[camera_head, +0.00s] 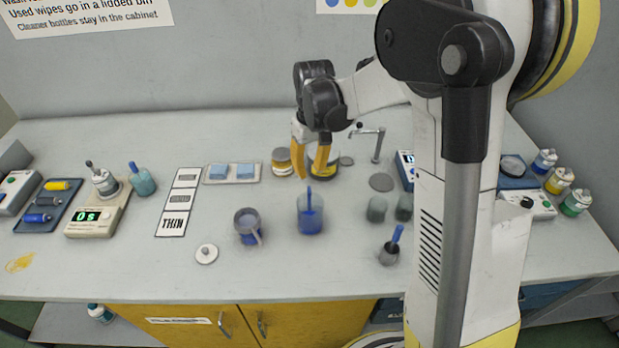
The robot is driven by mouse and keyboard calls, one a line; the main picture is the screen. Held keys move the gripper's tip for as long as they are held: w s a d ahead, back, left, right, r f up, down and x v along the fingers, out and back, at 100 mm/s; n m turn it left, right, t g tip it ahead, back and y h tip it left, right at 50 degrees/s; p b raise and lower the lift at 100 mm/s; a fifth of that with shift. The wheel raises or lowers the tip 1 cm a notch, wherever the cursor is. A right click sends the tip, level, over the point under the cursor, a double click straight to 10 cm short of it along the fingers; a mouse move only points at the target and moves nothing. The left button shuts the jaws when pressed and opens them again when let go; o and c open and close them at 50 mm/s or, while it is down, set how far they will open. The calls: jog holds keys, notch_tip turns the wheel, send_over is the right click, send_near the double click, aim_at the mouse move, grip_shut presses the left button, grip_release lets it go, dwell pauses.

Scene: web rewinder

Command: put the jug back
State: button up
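A white round lid (206,254) lies near the jug. A scale (90,219) carries a small pot. A tray (247,178) holds blue blocks. Tins (281,161) stand behind my gripper. Grey cups (376,209) and a dark pot (388,254) stand right.

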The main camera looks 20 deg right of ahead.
notch_tip(320, 180, up, 2)
jog(key=shift+r, duration=0.2)
jog(key=s+a+r+m+t, duration=0.1)
jog(key=s+r+t, duration=0.2)
jog(key=s, duration=0.6)
jog(key=s+a+r+m+t, duration=0.1)
jog(key=s+r+t, duration=0.3)
jog(key=s+r, duration=0.4)
jog(key=shift+s+a, duration=0.2)
jog(key=shift+s, duration=0.9)
